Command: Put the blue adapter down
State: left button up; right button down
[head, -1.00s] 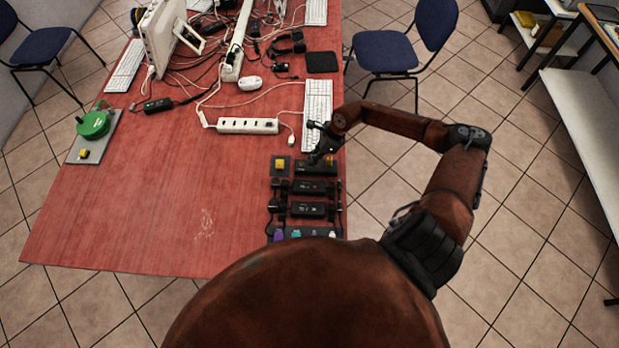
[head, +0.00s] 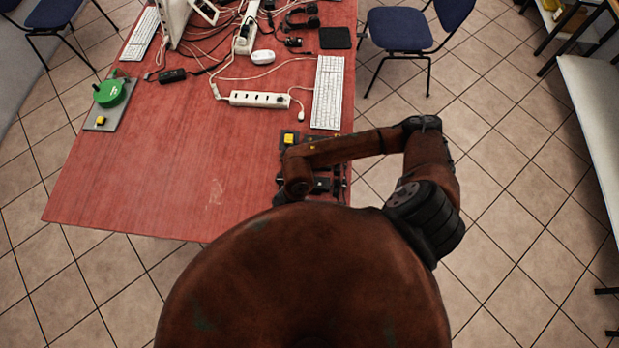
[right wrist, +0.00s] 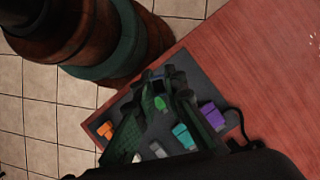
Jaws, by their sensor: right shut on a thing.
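In the right wrist view my right gripper (right wrist: 158,92) points at a grey tray (right wrist: 205,75) at the table's edge. Its dark fingers are shut on a small dark piece with a bluish face, taken to be the blue adapter (right wrist: 157,83); it is dim and partly hidden by the fingers. I cannot tell whether it touches the tray. A green connector (right wrist: 160,103) shows between the fingers. Orange (right wrist: 105,130), teal (right wrist: 182,136) and purple (right wrist: 212,116) connectors lie on the tray. In the head view my forearm hides the right gripper. My left gripper is not in view.
On the red table (head: 190,170), a yellow-topped block (head: 288,138) and black devices lie near my right arm. A white power strip (head: 260,99), keyboard (head: 328,92) and tangled cables lie further back. A green round object (head: 108,92) is at left. The table's middle is clear.

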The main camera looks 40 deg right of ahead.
jog(key=s+a+r+n+g+h+p, duration=0.15)
jog(key=s+a+r+n, duration=0.3)
jog(key=s, duration=0.45)
jog(key=shift+n, duration=0.25)
jog(key=w+d+f+p, duration=0.1)
jog(key=w+f, duration=0.1)
jog(key=w, duration=0.1)
jog(key=w+d+f+p, duration=0.1)
jog(key=w+f, duration=0.2)
jog(key=w, duration=0.1)
jog(key=w+d+f, duration=0.1)
jog(key=w+f, duration=0.2)
jog(key=w, duration=0.1)
jog(key=shift+w+d+f+p, duration=0.1)
jog(key=shift+d+f+p, duration=0.05)
jog(key=shift+d+p, duration=0.25)
jog(key=shift+w+f, duration=0.4)
jog(key=shift+f, duration=0.05)
notch_tip(320, 180, down, 3)
jog(key=shift+w+d+r+p, duration=0.1)
jog(key=shift+w+p, duration=0.05)
jog(key=shift+p, duration=0.5)
jog(key=shift+f, duration=0.3)
jog(key=shift+f, duration=0.1)
